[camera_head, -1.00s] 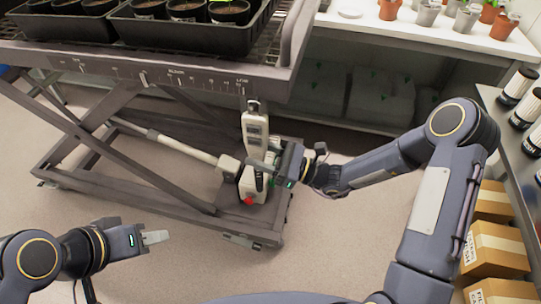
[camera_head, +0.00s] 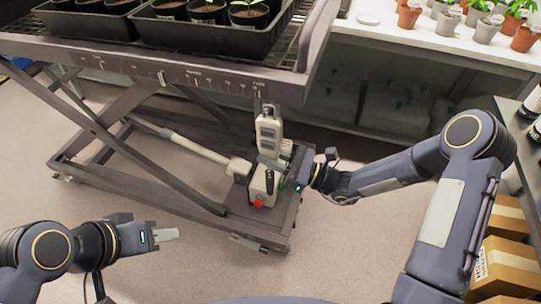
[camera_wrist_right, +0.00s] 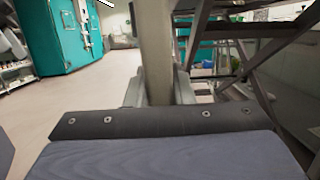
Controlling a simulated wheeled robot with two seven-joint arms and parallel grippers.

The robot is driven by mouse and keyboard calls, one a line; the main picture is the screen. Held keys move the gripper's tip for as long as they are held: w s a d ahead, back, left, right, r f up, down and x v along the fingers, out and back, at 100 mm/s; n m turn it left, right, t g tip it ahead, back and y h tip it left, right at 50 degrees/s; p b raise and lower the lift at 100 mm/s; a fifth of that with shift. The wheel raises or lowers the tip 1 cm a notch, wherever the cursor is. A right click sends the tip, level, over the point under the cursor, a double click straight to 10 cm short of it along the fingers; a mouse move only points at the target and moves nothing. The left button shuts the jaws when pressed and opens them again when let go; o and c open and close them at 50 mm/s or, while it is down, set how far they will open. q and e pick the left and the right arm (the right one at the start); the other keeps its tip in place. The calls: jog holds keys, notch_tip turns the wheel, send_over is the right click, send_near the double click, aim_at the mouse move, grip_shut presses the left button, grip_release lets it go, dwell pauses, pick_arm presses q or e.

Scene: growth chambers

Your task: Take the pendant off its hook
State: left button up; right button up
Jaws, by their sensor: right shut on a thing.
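The pendant (camera_head: 268,132) is a pale, narrow handset. It stands upright just below the front edge of the lift table (camera_head: 215,85), near its right corner. My right gripper (camera_head: 278,163) is shut on the pendant's lower part, coming from the right. In the right wrist view the pendant (camera_wrist_right: 154,45) rises as a pale upright bar between the fingers. The hook is at the pendant's top and too small to make out; I cannot tell whether the pendant still touches it. My left gripper (camera_head: 166,235) is empty over the floor at lower left, its finger gap unclear.
A pale drive unit with a red button (camera_head: 258,203) sits on the table's base frame, just below the pendant. Black trays with potted seedlings (camera_head: 205,28) stand on the table. A shelf with pots (camera_head: 440,40) is behind. Cardboard boxes (camera_head: 505,265) stand at right. Floor in front is clear.

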jog(key=shift+r, duration=0.1)
jog(key=shift+r+p, duration=0.9)
jog(key=shift+r, duration=0.05)
jog(key=shift+s, duration=0.15)
jog(key=shift+s+a, duration=0.35)
jog(key=shift+s, duration=0.55)
jog(key=shift+s, duration=0.1)
jog(key=shift+s+a, duration=0.2)
jog(key=shift+s, duration=0.3)
jog(key=shift+s+a, duration=0.15)
jog(key=shift+s, duration=0.3)
jog(key=shift+s, duration=0.1)
jog(key=shift+s+a, duration=0.2)
jog(key=shift+s, duration=0.3)
jog(key=shift+s+a, duration=0.15)
jog(key=shift+s, duration=0.3)
